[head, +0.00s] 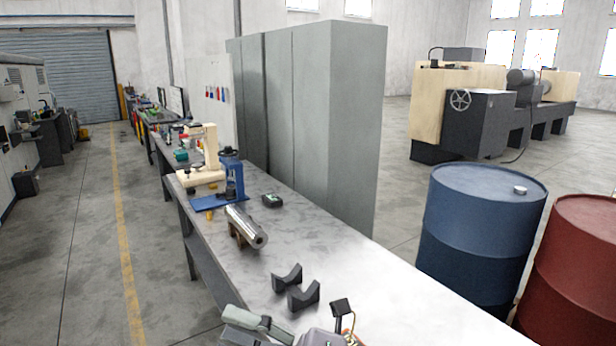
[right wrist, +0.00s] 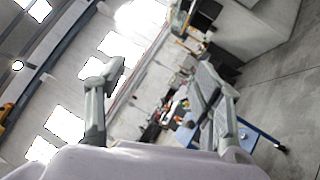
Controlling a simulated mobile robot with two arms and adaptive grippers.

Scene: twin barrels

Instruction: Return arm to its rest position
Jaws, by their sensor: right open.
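My right gripper (head: 236,326) shows at the bottom edge of the head view, by the near end of the workbench, with its fingers pointing left. In the right wrist view its two grey fingers (right wrist: 160,82) stand wide apart with nothing held between them. That view is tilted and looks out over the hall, with bright windows on the left. The rest of the right arm is cut off by the frame. My left gripper is not in view.
The long workbench (head: 370,290) carries two dark V-blocks (head: 303,294), a metal cylinder (head: 243,226) on a support and a blue press (head: 230,180). A blue barrel (head: 478,235) and a red barrel (head: 580,270) stand at right. Grey cabinets (head: 350,130) stand behind the bench.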

